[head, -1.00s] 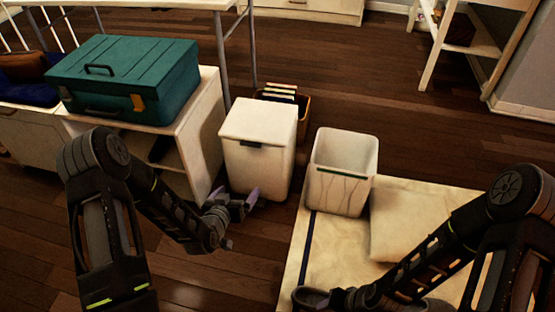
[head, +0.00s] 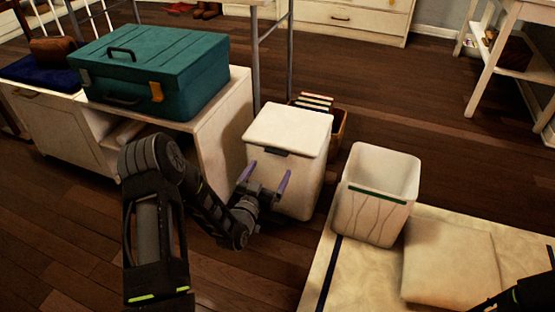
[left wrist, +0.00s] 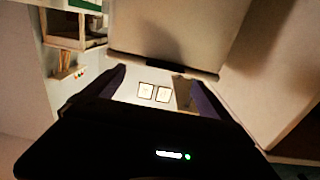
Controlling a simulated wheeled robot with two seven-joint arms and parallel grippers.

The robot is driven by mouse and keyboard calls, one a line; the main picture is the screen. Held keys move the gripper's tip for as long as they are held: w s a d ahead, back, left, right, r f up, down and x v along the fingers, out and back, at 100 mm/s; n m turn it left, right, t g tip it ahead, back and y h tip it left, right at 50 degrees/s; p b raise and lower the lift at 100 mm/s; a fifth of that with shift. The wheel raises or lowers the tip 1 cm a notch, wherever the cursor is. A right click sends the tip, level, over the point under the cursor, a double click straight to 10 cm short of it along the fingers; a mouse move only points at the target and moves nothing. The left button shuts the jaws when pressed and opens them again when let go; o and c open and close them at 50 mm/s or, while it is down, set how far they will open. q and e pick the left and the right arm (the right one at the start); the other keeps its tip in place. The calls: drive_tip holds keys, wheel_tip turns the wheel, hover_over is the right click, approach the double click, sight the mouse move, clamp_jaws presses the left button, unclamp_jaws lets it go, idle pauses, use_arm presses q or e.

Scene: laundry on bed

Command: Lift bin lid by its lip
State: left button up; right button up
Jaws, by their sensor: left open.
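The white bin (head: 302,190) stands on the floor in the middle, its lid (head: 290,128) closed. A dark lip (head: 277,152) sticks out at the lid's front edge. My left gripper (head: 267,176) is open and empty in front of the bin, its two purple fingers pointing up toward the lip, one on each side, apparently without holding it. In the left wrist view the dark lip (left wrist: 163,63) runs across just beyond the spread fingers (left wrist: 158,88). Only part of my right arm shows at the lower right; its gripper is out of view.
An open white basket (head: 375,212) stands to the right, at the edge of a cream mat (head: 345,285) with a cushion (head: 450,262). A brown box of books (head: 338,128) is behind the bin. A teal case (head: 150,75) sits on the white cabinet (head: 222,125) at left.

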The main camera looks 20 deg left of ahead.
sight(281, 151)
use_arm(q)
drive_tip(key=w+b, duration=0.2)
drive_tip(key=w, duration=0.4)
drive_tip(key=shift+a, duration=0.15)
use_arm(e)
drive_tip(key=shift+w+f, duration=0.15)
drive_tip(key=shift+f, duration=0.8)
use_arm(q)
drive_tip(key=shift+w, duration=0.4)
drive_tip(key=shift+c, duration=0.5)
